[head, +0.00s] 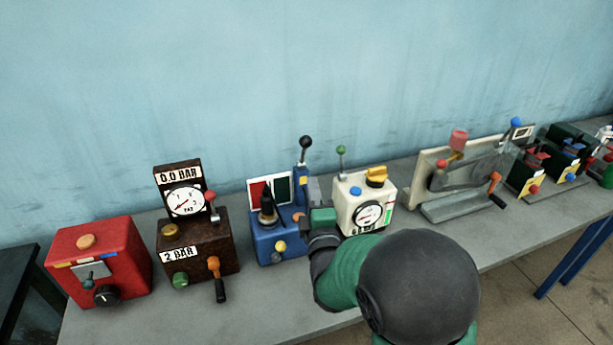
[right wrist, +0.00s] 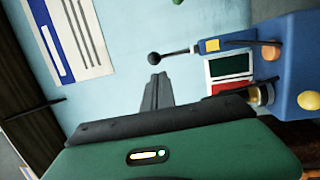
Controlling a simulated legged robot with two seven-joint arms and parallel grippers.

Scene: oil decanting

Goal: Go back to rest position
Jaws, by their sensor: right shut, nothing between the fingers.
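My right gripper (head: 320,190) is in the middle of the head view, in front of the gap between the blue machine and the white machine. In the right wrist view its dark fingers (right wrist: 157,92) are together, with nothing between them. The blue machine (head: 280,243) stands just left of the gripper. It also shows at the right of the right wrist view (right wrist: 290,65), apart from the fingers. The white machine (head: 352,208) is just right of the gripper, its lower part partly hidden by my right arm. My left gripper is not in view.
A grey table (head: 335,270) carries a red box (head: 125,250), a brown gauge box (head: 205,235), a beige panel with levers (head: 425,180) and dark machines (head: 525,178) at the right. A blue wall stands behind. A poster (right wrist: 70,35) shows in the right wrist view.

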